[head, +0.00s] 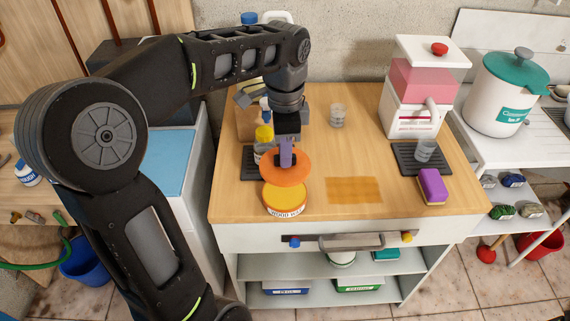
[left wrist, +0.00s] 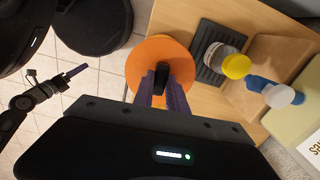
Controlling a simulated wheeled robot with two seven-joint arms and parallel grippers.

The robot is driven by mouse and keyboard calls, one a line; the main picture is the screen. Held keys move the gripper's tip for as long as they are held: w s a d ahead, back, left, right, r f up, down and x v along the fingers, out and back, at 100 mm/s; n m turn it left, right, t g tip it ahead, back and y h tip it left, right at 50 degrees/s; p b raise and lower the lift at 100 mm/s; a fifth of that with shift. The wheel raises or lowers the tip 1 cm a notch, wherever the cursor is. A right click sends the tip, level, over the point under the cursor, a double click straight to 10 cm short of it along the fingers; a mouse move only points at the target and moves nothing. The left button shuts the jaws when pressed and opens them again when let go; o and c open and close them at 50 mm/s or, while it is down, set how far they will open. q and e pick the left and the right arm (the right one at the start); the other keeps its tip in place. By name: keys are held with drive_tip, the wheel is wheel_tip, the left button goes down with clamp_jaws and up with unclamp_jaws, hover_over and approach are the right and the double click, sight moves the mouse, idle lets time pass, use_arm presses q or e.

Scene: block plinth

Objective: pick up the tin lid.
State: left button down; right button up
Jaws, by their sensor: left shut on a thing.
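The tin lid is an orange disc (head: 285,171) with a dark knob, seen also in the left wrist view (left wrist: 152,52). My left gripper (head: 286,152) is shut on the lid's knob, its purple fingers showing in the left wrist view (left wrist: 163,88). The lid looks raised and roughly level, apart from the open tin (head: 284,198). The tin stands near the table's front edge with a yellow top surface showing. In the left wrist view the lid hides it. What looks like my right gripper (left wrist: 58,78) shows small at the left of that view; its jaw state is unclear.
A yellow-capped jar (head: 264,140) stands on a dark mat behind the lid. A glass (head: 337,116) stands farther back. A pink-and-white dispenser (head: 420,85), a cup (head: 425,148) and a purple block (head: 432,186) are at the right. The orange-brown patch (head: 354,190) is clear.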

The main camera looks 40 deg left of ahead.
use_arm(q)
drive_tip(key=shift+r, duration=0.2)
idle(0.5)
drive_tip(key=shift+f+p, duration=0.4)
drive_tip(key=shift+p, duration=0.05)
wheel_tip(320, 180, down, 2)
drive_tip(key=shift+a+f+p, duration=0.1)
drive_tip(key=shift+p, duration=0.5)
drive_tip(key=shift+f, duration=0.2)
wheel_tip(320, 180, down, 5)
drive_tip(key=b, duration=0.4)
drive_tip(key=shift+r, duration=0.15)
drive_tip(key=shift+f+b, duration=0.6)
drive_tip(key=shift+f, duration=0.1)
